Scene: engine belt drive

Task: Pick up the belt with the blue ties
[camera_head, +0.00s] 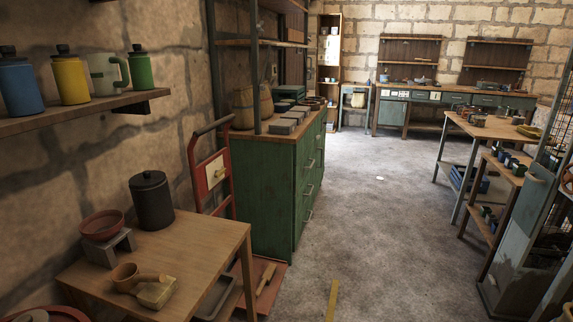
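I cannot make out a belt with blue ties anywhere in the camera_head view. The things on the far benches and on the right-hand tables are too small to tell apart. My gripper is not in view.
A small wooden table (200,250) stands at front left, below a wall shelf (95,113) with several canisters. Behind it are a red hand truck (213,172) and a green cabinet (270,190). Worktables (500,131) and a metal rack (515,265) line the right. The middle floor (370,220) is mostly clear.

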